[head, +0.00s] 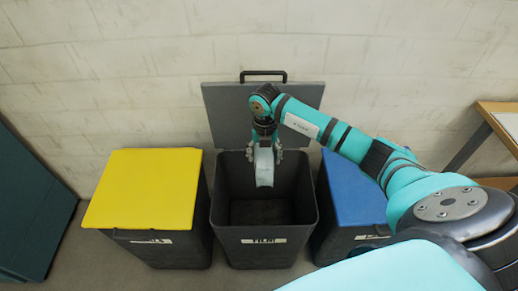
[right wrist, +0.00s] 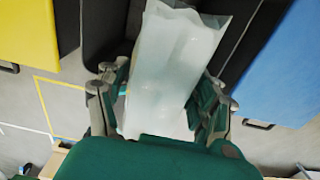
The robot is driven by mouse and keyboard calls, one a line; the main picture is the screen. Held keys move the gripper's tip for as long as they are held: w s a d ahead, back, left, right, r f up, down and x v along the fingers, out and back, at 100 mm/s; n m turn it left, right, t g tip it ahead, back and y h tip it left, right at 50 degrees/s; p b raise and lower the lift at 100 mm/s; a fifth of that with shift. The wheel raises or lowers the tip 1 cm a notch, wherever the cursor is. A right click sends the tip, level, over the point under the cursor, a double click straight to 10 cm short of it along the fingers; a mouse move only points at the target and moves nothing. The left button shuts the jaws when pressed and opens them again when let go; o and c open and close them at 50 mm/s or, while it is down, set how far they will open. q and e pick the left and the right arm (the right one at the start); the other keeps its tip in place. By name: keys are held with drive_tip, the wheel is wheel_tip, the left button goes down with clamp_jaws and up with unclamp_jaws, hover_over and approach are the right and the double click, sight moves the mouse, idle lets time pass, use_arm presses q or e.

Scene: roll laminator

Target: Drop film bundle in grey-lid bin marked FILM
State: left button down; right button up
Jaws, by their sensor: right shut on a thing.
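The FILM bin (head: 264,254) is the dark middle bin, with a FILM label on its front. Its grey lid (head: 225,117) stands open, tilted up against the wall behind. The inside that shows is empty. My right gripper (head: 264,156) hangs over the bin's opening, shut on the pale, translucent film bundle (head: 264,168). The bundle hangs down at the mouth of the bin. In the right wrist view the bundle (right wrist: 178,65) sits between the fingers, with the dark bin behind it. My left gripper is not in view.
A bin with a yellow lid (head: 145,190) stands shut at the left. A bin with a blue lid (head: 352,193) stands shut at the right, partly behind my arm. A pale wall (head: 120,60) is close behind. A wooden table (head: 495,125) is at the far right.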

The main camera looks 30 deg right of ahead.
drive_tip(key=shift+s+f+b, duration=0.25)
drive_tip(key=shift+f+b, duration=0.05)
drive_tip(key=shift+f, duration=0.15)
wheel_tip(320, 180, down, 6)
drive_tip(key=b, duration=0.4)
drive_tip(key=shift+w+r, duration=0.1)
drive_tip(key=shift+r, duration=0.1)
drive_tip(key=o, duration=1.3)
drive_tip(key=shift+r, duration=0.1)
wheel_tip(320, 180, up, 12)
drive_tip(key=shift+f, duration=0.1)
